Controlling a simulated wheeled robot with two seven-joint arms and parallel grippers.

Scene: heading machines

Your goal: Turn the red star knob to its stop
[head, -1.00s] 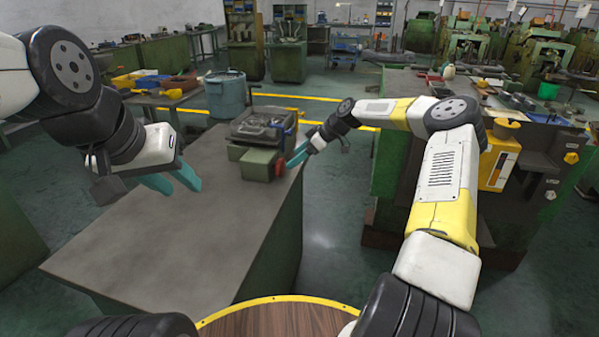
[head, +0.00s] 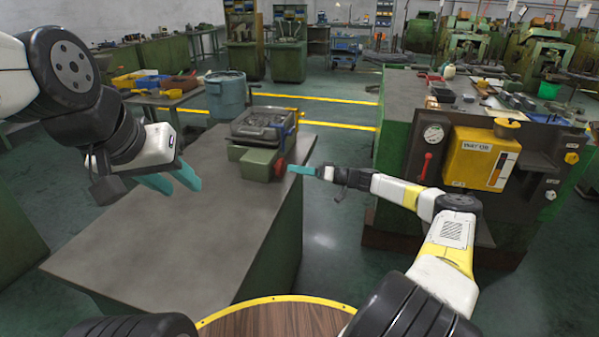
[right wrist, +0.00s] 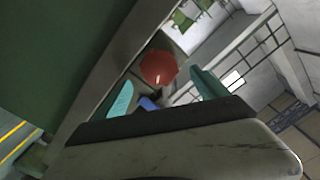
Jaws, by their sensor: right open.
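The red star knob (head: 279,167) sits on the right side of a small green box (head: 258,163) at the right edge of the grey bench. In the right wrist view the knob (right wrist: 158,67) shows ahead, between the two teal fingertips and apart from them. My right gripper (head: 297,170) is open and empty, just right of the knob; its fingers also show in the right wrist view (right wrist: 163,92). My left gripper (head: 174,182) hangs above the left part of the bench with its teal fingers apart and nothing between them.
A grey tray-like fixture (head: 264,124) stands behind the green box on the bench (head: 170,230). A green cabinet with a yellow box (head: 481,158) and a red lever (head: 425,168) stands to the right. Open floor (head: 332,225) lies between bench and cabinet.

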